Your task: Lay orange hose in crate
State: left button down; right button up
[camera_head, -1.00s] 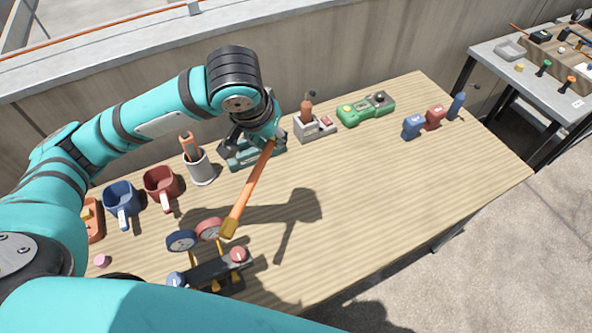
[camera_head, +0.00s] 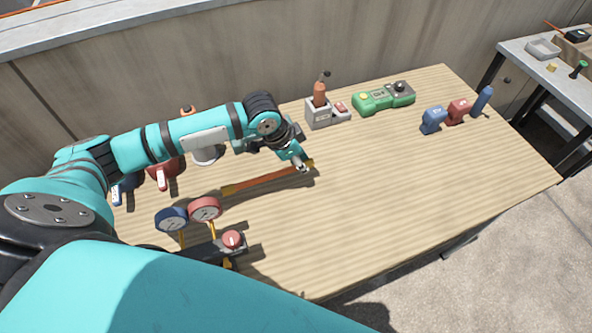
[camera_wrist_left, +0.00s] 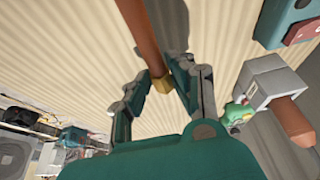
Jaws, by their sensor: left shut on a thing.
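The orange hose (camera_head: 262,180) is a straight length with brass-coloured ends. It lies nearly flat, low over the wooden table or touching it; I cannot tell which. My left gripper (camera_head: 301,164) is shut on the hose near its right end. In the left wrist view, the hose (camera_wrist_left: 143,32) runs away from my left gripper (camera_wrist_left: 162,84), with its brass end between the fingers. My right gripper is not in view. I cannot make out a crate with certainty.
Two round gauges, blue (camera_head: 172,219) and red (camera_head: 205,208), stand left of the hose. A grey holder (camera_head: 319,113) and green device (camera_head: 384,97) stand at the back, with blue and red items at right. The table's (camera_head: 400,195) front middle is clear.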

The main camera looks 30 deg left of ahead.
aim_at(300, 180)
pick_arm(q)
jog(key=shift+f, duration=2.5)
jog(key=c, duration=1.1)
grip_release()
jog(key=shift+c, duration=0.2)
